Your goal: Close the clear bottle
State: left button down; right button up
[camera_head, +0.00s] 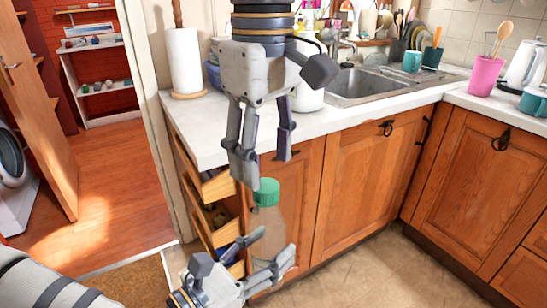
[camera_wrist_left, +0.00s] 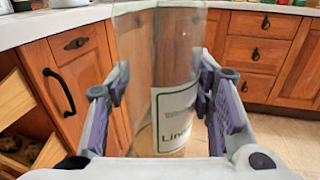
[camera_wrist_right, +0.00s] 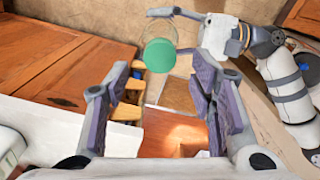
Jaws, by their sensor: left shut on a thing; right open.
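The clear bottle (camera_head: 262,222) is upright in front of the cabinet doors, with a green cap (camera_head: 266,190) at its top. I cannot tell how tightly the cap sits. My left gripper (camera_head: 268,252) is shut on the bottle's body; the left wrist view shows the see-through bottle (camera_wrist_left: 150,60) and its white label between the fingers (camera_wrist_left: 160,95). My right gripper (camera_head: 264,166) points down, open and empty, just above the cap. In the right wrist view the cap (camera_wrist_right: 159,55) lies beyond the open fingers (camera_wrist_right: 165,80), apart from them.
Open drawers (camera_head: 222,218) stand left of the bottle, close to both grippers. The white counter (camera_head: 200,130) edge is behind my right gripper. A paper towel roll (camera_head: 184,62), a sink (camera_head: 365,85) and a pink cup (camera_head: 485,77) are on the counter. Floor at right is clear.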

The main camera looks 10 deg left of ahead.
aim_at(266, 185)
notch_tip(266, 185, up, 3)
jog(key=n, duration=0.4)
jog(key=shift+a+n, duration=0.1)
jog(key=shift+n, duration=0.2)
jog(key=shift+r+n, duration=0.35)
jog(key=shift+n, duration=0.15)
notch_tip(266, 185, down, 8)
jog(key=shift+f, duration=0.1)
